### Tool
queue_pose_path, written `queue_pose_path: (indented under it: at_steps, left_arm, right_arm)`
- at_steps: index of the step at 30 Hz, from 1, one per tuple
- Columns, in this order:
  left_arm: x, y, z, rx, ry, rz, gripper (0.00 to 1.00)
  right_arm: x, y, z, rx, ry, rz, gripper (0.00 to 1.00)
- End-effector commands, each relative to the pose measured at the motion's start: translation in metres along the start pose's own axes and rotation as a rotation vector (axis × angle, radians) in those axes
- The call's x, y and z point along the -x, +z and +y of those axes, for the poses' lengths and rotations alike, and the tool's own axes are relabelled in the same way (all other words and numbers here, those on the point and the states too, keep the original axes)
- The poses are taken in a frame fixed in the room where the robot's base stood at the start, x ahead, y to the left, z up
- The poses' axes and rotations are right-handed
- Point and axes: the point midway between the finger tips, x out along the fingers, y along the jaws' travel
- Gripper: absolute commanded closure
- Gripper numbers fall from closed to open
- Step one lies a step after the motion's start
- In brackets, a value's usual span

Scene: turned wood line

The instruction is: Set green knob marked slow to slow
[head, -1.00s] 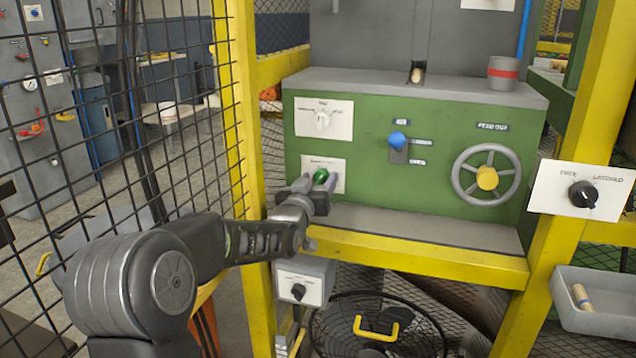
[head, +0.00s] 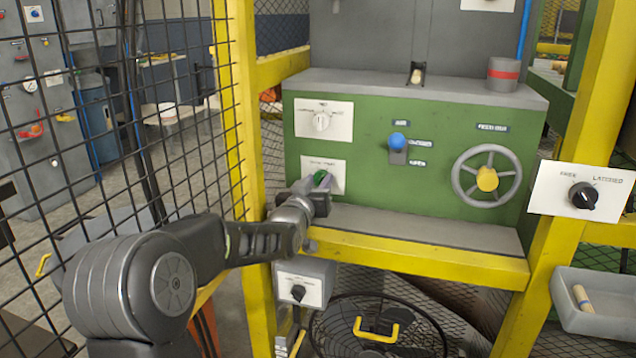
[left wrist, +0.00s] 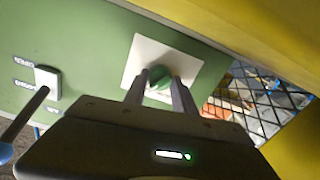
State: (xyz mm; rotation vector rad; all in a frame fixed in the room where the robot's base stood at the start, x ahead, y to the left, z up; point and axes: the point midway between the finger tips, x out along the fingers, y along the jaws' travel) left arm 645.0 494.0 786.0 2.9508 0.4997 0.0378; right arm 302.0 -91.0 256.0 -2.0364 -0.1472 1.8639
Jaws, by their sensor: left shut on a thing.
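The green knob (head: 320,178) sits on a white plate (head: 338,174) at the lower left of the green machine front. The plate's lettering is too small to read. My left gripper (head: 322,184) is at the knob, its two fingers shut on it from either side. In the left wrist view the green knob (left wrist: 158,84) shows between the two fingers (left wrist: 160,92), in front of its white plate (left wrist: 186,68). The knob's pointer is mostly hidden, so its setting cannot be read. My right gripper is not in view.
A white knob (head: 321,121) is above, and a blue-tipped lever (head: 397,141) and grey handwheel (head: 486,176) are to the right. A yellow rail (head: 420,258) runs below the machine's ledge. Black mesh (head: 180,130) and a yellow post (head: 238,100) stand at the left.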

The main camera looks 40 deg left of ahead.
Motion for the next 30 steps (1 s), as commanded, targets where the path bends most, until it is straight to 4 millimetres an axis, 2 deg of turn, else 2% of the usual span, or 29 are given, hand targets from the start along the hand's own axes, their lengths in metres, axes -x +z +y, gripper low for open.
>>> queue_pose_path:
  at_steps: [8,14,30]
  left_arm:
    - [0.000,0.002,0.000,0.040,0.001,0.001,1.00]
    - [0.000,0.004,-0.001,0.130,0.000,0.000,1.00]
    - [0.000,0.007,-0.002,0.594,0.000,0.001,1.00]
  right_arm:
    - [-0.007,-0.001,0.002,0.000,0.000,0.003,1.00]
    - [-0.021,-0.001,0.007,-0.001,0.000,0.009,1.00]
    - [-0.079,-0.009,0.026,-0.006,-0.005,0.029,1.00]
